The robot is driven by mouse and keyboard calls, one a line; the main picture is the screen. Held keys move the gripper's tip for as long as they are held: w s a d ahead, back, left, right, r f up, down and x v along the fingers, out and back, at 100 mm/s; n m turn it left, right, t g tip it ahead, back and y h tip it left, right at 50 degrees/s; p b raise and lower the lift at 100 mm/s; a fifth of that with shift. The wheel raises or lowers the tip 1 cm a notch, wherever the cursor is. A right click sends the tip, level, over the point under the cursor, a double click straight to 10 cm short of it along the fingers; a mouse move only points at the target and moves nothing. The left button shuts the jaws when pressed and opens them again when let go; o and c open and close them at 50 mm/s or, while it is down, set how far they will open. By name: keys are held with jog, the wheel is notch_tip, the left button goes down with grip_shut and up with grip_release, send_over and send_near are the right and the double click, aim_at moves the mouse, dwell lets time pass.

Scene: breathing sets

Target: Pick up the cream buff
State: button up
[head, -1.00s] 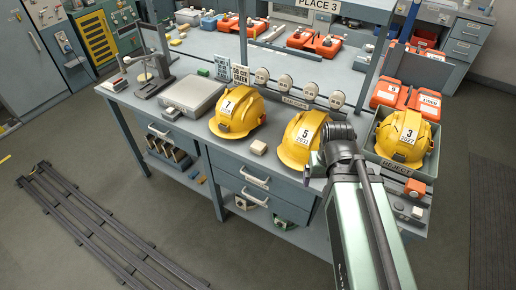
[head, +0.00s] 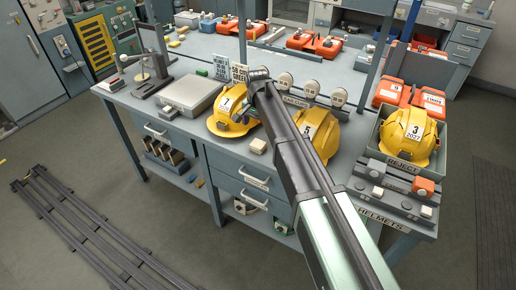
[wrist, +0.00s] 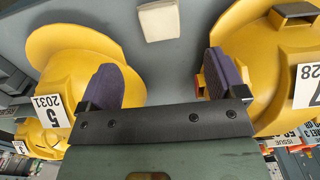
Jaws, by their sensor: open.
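The cream buff (head: 258,146) is a small pale block on the bench top, near the front edge between two yellow helmets. In the wrist view the buff (wrist: 158,19) lies at the top, beyond the gap between the fingers and apart from them. My gripper (wrist: 163,80) is open and empty, its two purple-padded fingers spread wide. In the head view my arm reaches over the bench and largely hides the gripper.
Helmet 5 (wrist: 75,75) is close to the left finger in the wrist view, and helmet 7 (wrist: 275,70) is close to the right finger. Helmet 3 (head: 408,138) sits in the reject bin. A grey flat case (head: 190,95) stands left of helmet 7.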

aim_at(258, 143)
jog(key=f+b, duration=1)
jog(key=f, duration=0.1)
jog(key=shift+w+f+b, duration=0.15)
jog(key=shift+w+b, duration=0.05)
jog(key=shift+b, duration=0.2)
jog(key=shift+r, duration=0.25)
jog(key=c, duration=1)
notch_tip(258, 143, up, 20)
jog(key=p, duration=2)
jog(key=shift+p, duration=0.35)
